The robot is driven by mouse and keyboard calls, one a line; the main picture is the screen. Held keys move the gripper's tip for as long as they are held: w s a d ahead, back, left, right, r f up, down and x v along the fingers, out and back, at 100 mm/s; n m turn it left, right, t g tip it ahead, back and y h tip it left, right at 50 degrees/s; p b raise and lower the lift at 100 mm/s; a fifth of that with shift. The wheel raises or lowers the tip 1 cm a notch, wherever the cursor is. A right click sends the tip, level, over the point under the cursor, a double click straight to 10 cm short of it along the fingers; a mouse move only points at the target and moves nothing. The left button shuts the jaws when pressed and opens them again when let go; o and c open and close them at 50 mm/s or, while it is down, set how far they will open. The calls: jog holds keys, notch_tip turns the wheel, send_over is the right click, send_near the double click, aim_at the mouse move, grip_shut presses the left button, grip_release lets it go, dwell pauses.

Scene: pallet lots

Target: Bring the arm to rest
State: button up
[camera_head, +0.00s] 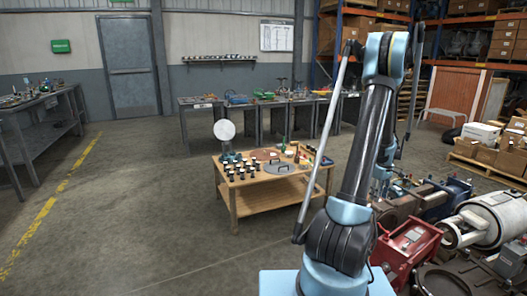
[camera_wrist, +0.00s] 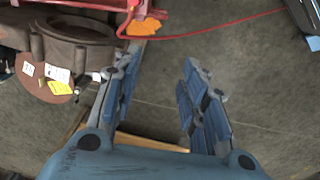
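My arm stands upright at the right of the head view, with its elbow high and close to the top edge. My gripper (camera_wrist: 158,66) shows in the wrist view with its two blue-grey fingers spread apart. Nothing is between the fingers but bare concrete floor. It points down past a rusty round casting (camera_wrist: 75,45) at the left. In the head view I cannot make out the gripper's fingers.
A wooden table (camera_head: 250,202) with small parts and a round white disc stands left of my arm. Red machinery (camera_head: 405,250) and a large cream motor (camera_head: 497,220) crowd the right. A red cable (camera_wrist: 225,24) crosses the floor. The floor at left is clear.

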jog(key=s+a+r+m, duration=0.1)
jog(key=s+a+r, duration=0.4)
jog(key=a+r, duration=0.45)
jog(key=s+a+r+m, duration=0.1)
jog(key=s+a+r, duration=0.55)
jog(key=a, duration=0.65)
jog(key=s+a+f+m+t, duration=0.1)
jog(key=s+a+f, duration=0.1)
jog(key=s+a, duration=0.4)
jog(key=s+a+f+m, duration=0.1)
jog(key=s+a, duration=0.6)
jog(key=s, duration=0.7)
jog(key=shift+s+a+f+m+t, duration=0.2)
jog(key=shift+f+m+t, duration=0.2)
jog(key=shift+m, duration=0.3)
jog(key=shift+c, duration=0.7)
